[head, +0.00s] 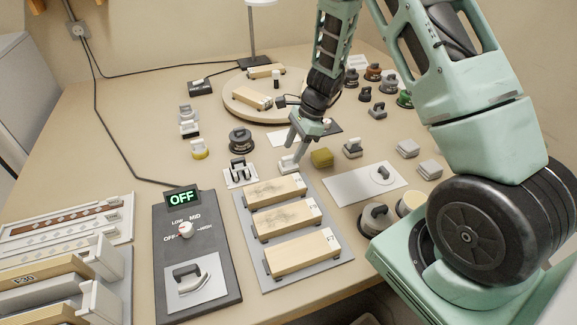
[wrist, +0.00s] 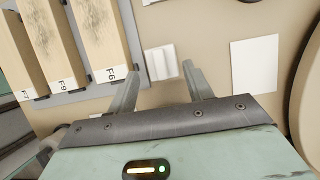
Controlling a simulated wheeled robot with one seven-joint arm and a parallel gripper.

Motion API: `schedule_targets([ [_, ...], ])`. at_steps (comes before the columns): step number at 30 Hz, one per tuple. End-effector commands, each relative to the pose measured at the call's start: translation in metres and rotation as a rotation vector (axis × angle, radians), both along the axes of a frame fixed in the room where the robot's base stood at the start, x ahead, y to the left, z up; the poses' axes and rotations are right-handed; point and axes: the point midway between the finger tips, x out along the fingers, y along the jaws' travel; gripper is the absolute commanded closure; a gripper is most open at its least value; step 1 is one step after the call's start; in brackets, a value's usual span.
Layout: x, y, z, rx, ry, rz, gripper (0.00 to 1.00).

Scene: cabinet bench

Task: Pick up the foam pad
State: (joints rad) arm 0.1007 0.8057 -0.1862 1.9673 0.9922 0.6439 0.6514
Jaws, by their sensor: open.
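My gripper (head: 297,142) is open and points down over the bench, just above a small white block (head: 288,164) beside the far end of the grey tray. In the wrist view the white block (wrist: 160,62) lies between and just ahead of the two fingertips (wrist: 162,68), and nothing is held. A soft-looking olive block (head: 321,157) sits just right of my gripper in the head view; it does not show in the wrist view. No label names the foam pad, so I cannot tell surely which block it is.
The tray (head: 300,283) with several labelled wooden blocks lies close by. A black control box (head: 195,250) reads OFF. A white plate (head: 345,186) lies to the right, with grey blocks (head: 408,148) beyond. A round wooden board (head: 240,85) and lamp stand behind.

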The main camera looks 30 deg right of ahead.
Motion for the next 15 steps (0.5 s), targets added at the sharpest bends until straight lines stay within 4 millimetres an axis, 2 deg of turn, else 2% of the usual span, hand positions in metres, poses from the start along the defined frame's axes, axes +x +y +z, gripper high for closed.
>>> schedule_targets([
  [9,0.003,0.014,-0.04,0.001,0.003,0.001,0.49],
  [15,0.004,0.018,-0.048,0.001,-0.001,0.001,0.49],
])
